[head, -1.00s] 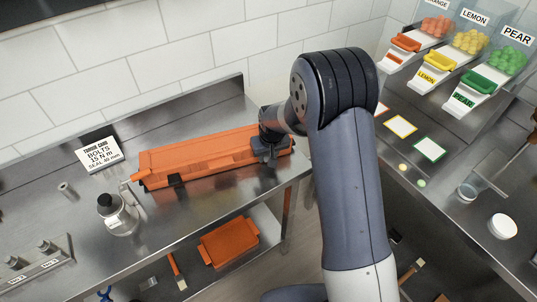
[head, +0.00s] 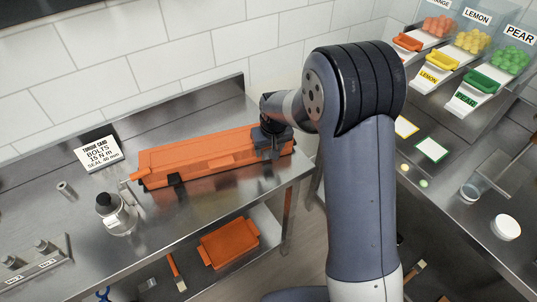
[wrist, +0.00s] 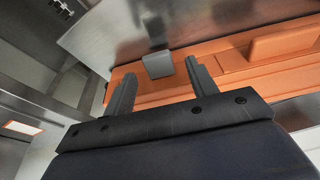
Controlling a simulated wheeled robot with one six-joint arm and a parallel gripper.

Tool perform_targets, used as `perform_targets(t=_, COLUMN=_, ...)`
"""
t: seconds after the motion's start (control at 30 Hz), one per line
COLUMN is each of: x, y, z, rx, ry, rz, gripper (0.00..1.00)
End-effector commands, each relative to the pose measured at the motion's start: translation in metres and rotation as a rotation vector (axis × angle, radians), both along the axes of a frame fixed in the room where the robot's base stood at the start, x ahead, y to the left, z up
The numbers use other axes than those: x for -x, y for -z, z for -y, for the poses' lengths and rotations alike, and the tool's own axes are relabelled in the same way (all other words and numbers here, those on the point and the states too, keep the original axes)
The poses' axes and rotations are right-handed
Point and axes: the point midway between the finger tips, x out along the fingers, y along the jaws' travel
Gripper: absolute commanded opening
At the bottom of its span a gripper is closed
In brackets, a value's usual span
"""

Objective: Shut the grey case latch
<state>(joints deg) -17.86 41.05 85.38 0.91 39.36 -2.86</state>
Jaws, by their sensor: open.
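The orange case (head: 205,155) lies closed along the steel table in the head view; its orange lid and side also show in the wrist view (wrist: 235,65). The grey latch (wrist: 157,63) sits at the case's edge in the wrist view and appears to stick out past it over the steel. In the head view my gripper hides that latch. A dark latch (head: 176,179) shows farther left on the case front. My gripper (head: 271,150) is over the case's right end. In the wrist view its two fingers (wrist: 161,70) are apart and empty, with the grey latch seen between them.
A bottle (head: 115,213) and a torque card (head: 98,153) stand left of the case. A tiled wall and a raised steel back edge (head: 215,97) lie behind it. An orange tray (head: 230,243) is on the shelf below. Bare steel lies in front of the case.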

Motion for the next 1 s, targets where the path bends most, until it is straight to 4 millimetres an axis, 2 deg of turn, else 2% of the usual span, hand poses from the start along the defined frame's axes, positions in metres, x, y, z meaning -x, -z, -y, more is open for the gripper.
perform_targets(t=0.2, x=0.009, y=-0.035, z=0.003, rx=-0.001, ry=0.000, rz=0.003, gripper=0.55)
perform_targets(t=0.4, x=0.014, y=-0.057, z=0.004, rx=0.000, ry=-0.001, rz=0.001, gripper=0.55)
perform_targets(t=0.8, x=0.016, y=-0.063, z=0.005, rx=0.001, ry=-0.001, rz=-0.001, gripper=0.55)
perform_targets(t=1.0, x=0.014, y=-0.055, z=0.005, rx=0.001, ry=0.000, rz=-0.003, gripper=0.55)
